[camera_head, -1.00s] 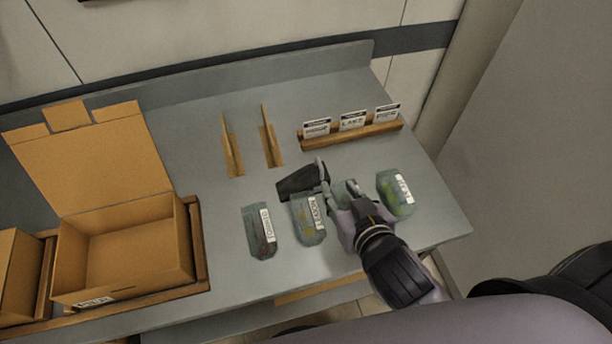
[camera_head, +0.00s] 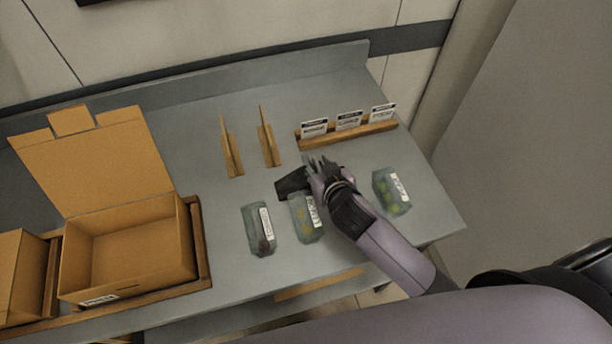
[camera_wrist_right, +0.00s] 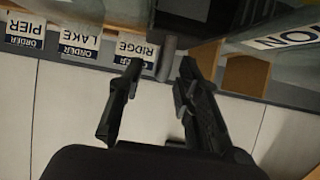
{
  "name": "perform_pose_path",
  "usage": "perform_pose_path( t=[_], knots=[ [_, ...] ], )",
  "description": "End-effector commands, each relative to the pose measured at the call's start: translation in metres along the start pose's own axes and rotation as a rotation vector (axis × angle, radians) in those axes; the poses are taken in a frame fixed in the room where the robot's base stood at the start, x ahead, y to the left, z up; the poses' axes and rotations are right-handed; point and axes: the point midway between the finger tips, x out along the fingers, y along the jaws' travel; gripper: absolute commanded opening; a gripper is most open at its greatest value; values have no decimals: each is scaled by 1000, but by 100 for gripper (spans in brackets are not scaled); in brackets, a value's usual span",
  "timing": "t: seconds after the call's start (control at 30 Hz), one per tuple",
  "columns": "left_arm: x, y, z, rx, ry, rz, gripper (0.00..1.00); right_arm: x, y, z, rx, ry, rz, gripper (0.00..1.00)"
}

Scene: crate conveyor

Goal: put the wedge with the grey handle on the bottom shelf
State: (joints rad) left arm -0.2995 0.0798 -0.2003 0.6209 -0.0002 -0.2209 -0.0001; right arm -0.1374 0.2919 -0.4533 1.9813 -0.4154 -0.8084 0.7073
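The dark wedge (camera_head: 291,184) lies on the grey table behind the middle bag. My right gripper (camera_head: 318,165) is at its right end and hides its handle in the head view. In the right wrist view a short grey handle (camera_wrist_right: 167,58) stands between the tips of my right gripper (camera_wrist_right: 160,66), whose fingers are apart. A gap shows beside the handle, so the fingers do not look closed on it. Under the table's front edge, part of a grey lower shelf (camera_head: 240,323) shows. My left gripper is not in view.
Three labelled bags, left (camera_head: 259,230), middle (camera_head: 305,218) and right (camera_head: 391,192), lie near the front. Two upright brown dividers (camera_head: 229,150) (camera_head: 268,138) and a wooden card rack (camera_head: 350,137) stand behind. An open cardboard box (camera_head: 130,250) sits at left.

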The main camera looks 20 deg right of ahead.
Motion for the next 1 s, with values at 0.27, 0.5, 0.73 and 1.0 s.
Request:
perform_pose_path(
  t=[0.27, 0.5, 0.73, 1.0],
  knots=[
    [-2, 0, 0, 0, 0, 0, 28, 12, 0, 1, 1, -1, -1, 32],
    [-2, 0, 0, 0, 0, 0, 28, 12, 0, 1, 0, -1, -1, 23],
    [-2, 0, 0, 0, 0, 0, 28, 12, 0, 1, 0, -1, -1, 8],
    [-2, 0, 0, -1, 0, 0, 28, 12, 0, 1, 0, -1, -1, 0]
  ],
)
